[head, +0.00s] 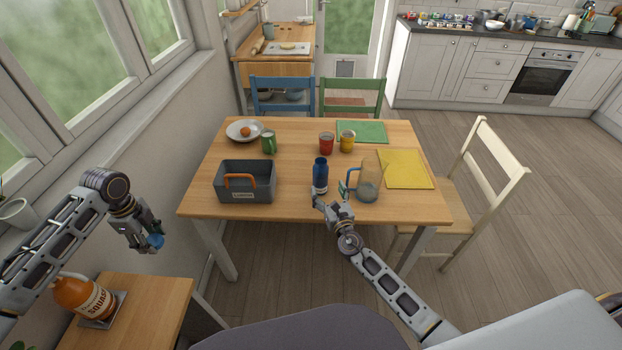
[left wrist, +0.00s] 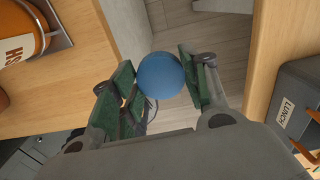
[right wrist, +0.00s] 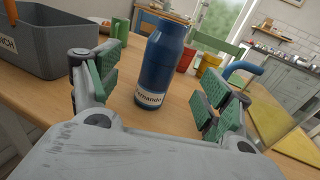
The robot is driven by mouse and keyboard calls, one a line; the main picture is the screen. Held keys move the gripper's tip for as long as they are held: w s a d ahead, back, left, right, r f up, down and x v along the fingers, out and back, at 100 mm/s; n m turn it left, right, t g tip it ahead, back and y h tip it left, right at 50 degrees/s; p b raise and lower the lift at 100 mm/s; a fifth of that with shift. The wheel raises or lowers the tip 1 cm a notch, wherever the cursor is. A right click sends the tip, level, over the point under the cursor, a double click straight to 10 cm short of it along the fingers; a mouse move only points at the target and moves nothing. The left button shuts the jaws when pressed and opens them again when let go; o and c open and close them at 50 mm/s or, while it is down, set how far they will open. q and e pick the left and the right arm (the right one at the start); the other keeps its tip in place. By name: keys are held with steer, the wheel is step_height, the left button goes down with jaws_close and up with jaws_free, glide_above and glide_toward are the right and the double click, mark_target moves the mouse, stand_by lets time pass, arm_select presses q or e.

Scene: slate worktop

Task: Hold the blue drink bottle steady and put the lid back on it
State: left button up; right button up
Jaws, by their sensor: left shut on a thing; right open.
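The blue drink bottle (head: 320,173) stands upright near the front edge of the wooden table, its label partly visible. In the right wrist view the bottle (right wrist: 163,62) shows between the two fingers of my open right gripper (right wrist: 160,88), with gaps on both sides. My right gripper (head: 330,200) is at the table's front edge, just nearer than the bottle. The round blue lid (left wrist: 161,75) is held between the green pads of my left gripper (left wrist: 158,82), which is shut on it. In the head view the lid (head: 156,242) is left of the table, away from the bottle.
A grey lunch box (head: 245,185) with an orange handle stands left of the bottle. A clear jug (head: 368,187) stands close on its right. Red (head: 326,143) and yellow (head: 347,141) mugs stand behind. A side table (head: 150,300) with an orange squash bottle (head: 84,297) is at lower left.

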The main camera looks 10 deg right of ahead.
mark_target(323, 176)
steer(key=shift+w+a, duration=0.1)
steer(key=shift+w, duration=2.8)
steer(key=shift+w, duration=0.1)
steer(key=shift+w+d+r, duration=0.1)
steer(key=shift+w+d, duration=0.1)
steer(key=shift+w, duration=2.3)
steer(key=c, duration=1.4)
